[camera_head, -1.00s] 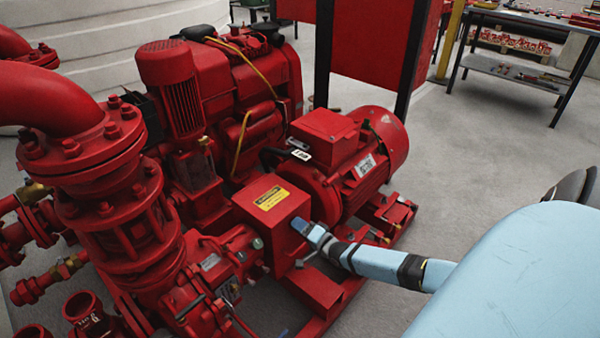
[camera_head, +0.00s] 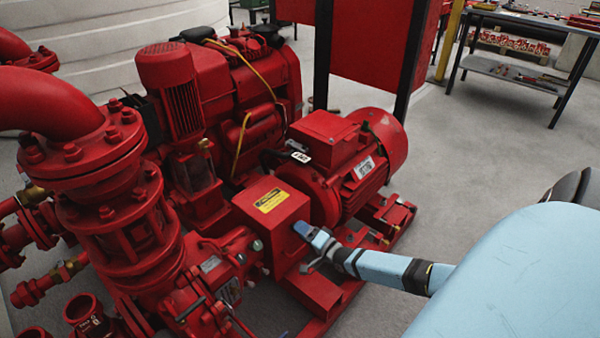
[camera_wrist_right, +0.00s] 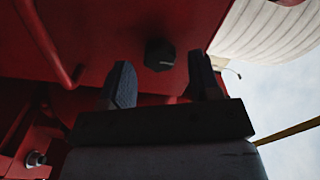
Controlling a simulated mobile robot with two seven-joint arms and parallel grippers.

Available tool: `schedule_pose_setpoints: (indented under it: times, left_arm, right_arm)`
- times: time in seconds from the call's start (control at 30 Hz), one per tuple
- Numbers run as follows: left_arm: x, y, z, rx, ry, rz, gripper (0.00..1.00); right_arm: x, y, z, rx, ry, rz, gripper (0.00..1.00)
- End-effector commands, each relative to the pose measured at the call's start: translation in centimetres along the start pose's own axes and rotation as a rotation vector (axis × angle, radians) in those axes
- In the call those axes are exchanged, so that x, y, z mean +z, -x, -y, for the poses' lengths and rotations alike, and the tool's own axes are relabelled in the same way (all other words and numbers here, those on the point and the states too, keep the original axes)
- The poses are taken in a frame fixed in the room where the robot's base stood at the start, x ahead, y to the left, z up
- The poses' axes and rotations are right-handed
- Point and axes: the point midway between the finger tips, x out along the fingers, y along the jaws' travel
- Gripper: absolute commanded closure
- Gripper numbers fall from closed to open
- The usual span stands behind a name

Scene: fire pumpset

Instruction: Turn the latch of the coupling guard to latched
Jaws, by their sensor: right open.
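The coupling guard (camera_head: 262,222) is a red box with a yellow label, between the pump and the red motor. My right gripper (camera_head: 308,248) is at the guard's right-hand face. In the right wrist view the gripper (camera_wrist_right: 163,84) is open, its two dark fingers apart and pointing at a red surface. A dark, faceted knob (camera_wrist_right: 160,54), apparently the latch, shows beyond and between the fingertips. I cannot tell whether either finger touches it, nor its turned position. In the head view the gripper hides the latch. My left gripper does not show.
The red motor (camera_head: 368,150) stands close behind the gripper, and pump pipework (camera_head: 115,215) is to the left. The red base frame (camera_head: 318,290) lies below. Open floor (camera_head: 480,150) is on the right, with a workbench (camera_head: 510,65) farther back.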

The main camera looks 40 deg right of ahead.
Motion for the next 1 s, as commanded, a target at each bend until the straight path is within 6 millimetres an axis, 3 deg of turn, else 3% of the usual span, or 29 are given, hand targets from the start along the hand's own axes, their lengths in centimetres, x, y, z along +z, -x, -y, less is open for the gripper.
schedule_pose_setpoints:
  times: [0.3,0.5,0.7,1.0]
  left_arm:
    - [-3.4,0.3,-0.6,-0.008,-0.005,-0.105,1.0]
    - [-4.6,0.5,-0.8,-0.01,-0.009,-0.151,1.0]
    - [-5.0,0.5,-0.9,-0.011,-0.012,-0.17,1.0]
    - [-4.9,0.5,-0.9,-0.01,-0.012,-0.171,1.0]
  right_arm:
    - [-0.1,7.4,0.2,0.005,-0.001,0.002,0.43]
    - [-0.1,10.7,0.1,0.003,0.0,0.0,0.43]
    - [-0.1,12.0,0.0,0.002,0.0,0.0,0.43]
    - [-0.1,12.1,0.0,0.001,0.0,0.0,0.43]
